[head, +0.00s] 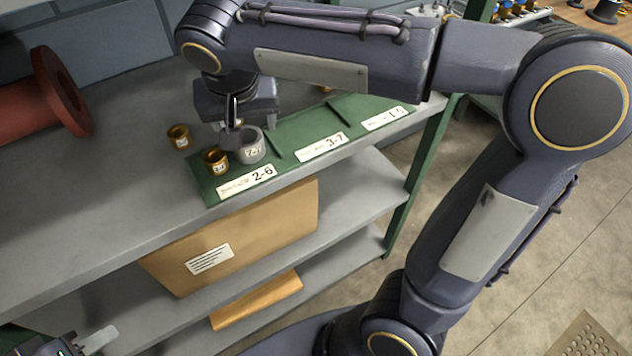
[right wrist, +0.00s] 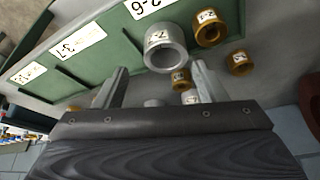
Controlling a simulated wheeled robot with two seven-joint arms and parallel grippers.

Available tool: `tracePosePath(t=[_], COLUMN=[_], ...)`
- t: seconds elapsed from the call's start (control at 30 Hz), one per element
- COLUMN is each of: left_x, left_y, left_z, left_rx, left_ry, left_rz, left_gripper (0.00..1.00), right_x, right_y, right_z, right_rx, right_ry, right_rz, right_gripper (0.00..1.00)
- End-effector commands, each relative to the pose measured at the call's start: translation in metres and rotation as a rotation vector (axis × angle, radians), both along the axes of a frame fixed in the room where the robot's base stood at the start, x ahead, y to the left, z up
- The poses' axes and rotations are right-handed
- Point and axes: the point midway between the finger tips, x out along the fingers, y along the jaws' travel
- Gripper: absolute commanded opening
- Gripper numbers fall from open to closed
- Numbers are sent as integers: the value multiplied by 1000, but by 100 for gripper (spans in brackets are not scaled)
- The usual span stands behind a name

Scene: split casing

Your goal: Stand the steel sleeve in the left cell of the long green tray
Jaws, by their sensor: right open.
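The steel sleeve (head: 251,150) is a grey ring with a label. It stands upright in the left cell, marked 2-6, of the long green tray (head: 204,190), near the cell's divider. My right gripper (head: 232,132) is just above and behind it. In the right wrist view the steel sleeve (right wrist: 163,60) shows beyond the open fingers (right wrist: 158,77), which hold nothing; whether they touch it I cannot tell. A brass sleeve (head: 216,163) stands beside it at the left. My left gripper (head: 85,345) is partly in view at the bottom left corner; its opening is not clear.
Another brass sleeve (head: 179,138) stands on the grey shelf left of the tray. More small sleeves (right wrist: 180,82) show between the fingers in the right wrist view. A red spool (head: 60,92) lies further left. A cardboard box (head: 240,235) is on the shelf below.

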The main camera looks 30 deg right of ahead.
Motion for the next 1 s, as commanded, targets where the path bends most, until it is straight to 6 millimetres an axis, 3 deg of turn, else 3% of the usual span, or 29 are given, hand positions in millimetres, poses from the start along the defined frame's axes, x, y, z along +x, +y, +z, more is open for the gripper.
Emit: tracePosePath(t=[0.07,0.23,0.4,0.5,0.73,1.0], left_x=[0,0,0,0,0,0], left_y=[0,0,0,0,0,0], left_z=[0,0,0,0,0,6], left_rx=[0,0,0,0,0,0], left_ry=[0,0,0,0,0,0], left_rz=[0,0,0,0,0,0], left_gripper=[36,36,36,36,36,36], right_x=[-18,-88,-152,-173,-187,-187], right_y=[-23,-73,-86,-83,-77,-77], right_z=[-6,-40,-77,-93,-106,-100], right_rx=[25,154,287,331,361,359], right_ry=[18,43,-39,-100,-165,-163], right_rz=[21,126,209,236,260,263], right_gripper=[65,65,65,65,65,65])
